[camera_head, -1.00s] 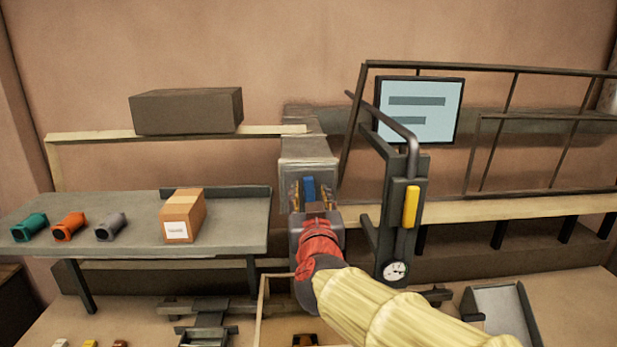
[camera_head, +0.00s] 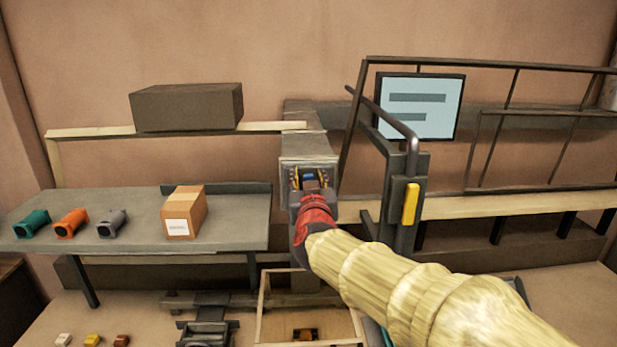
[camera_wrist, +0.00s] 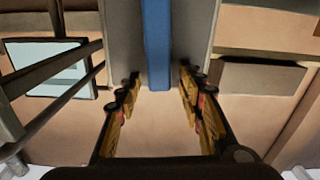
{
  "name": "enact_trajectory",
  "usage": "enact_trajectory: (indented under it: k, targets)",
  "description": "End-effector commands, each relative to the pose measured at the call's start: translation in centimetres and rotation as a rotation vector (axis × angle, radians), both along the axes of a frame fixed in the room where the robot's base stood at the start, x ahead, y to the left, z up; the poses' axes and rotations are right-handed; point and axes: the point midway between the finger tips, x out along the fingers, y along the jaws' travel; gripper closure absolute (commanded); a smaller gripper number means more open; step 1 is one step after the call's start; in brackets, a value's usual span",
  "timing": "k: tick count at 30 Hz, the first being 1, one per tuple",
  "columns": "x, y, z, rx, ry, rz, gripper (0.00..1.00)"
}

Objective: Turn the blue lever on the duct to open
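The blue lever (camera_head: 308,176) shows as a small patch on the front of the grey duct (camera_head: 306,147), mostly hidden by my gripper. In the wrist view the lever (camera_wrist: 157,45) is a long upright blue bar in front of the duct's grey face (camera_wrist: 190,40). My gripper (camera_wrist: 160,82) is open, with its two yellow-padded fingers spread left and right of the bar's line. The bar's lower end lies about level with the fingertips, and I see a gap on both sides. In the head view my gripper (camera_head: 309,180) is right in front of the duct.
A dark post with a yellow handle (camera_head: 410,204) and a bent pipe stands just right of my arm. A screen (camera_head: 420,106) is behind it. A shelf (camera_head: 140,222) at left holds a cardboard box (camera_head: 184,212) and several coloured parts. A wooden-framed bin (camera_head: 262,322) is below.

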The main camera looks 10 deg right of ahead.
Motion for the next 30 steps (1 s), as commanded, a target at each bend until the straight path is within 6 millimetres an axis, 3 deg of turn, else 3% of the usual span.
enact_trajectory:
  k: [20, 30]
  targets:
    - [-0.03, 0.01, 0.00, 0.000, 0.000, 0.000, 1.00]
    - [-0.04, -0.27, -0.14, 0.053, -0.003, 0.000, 1.00]
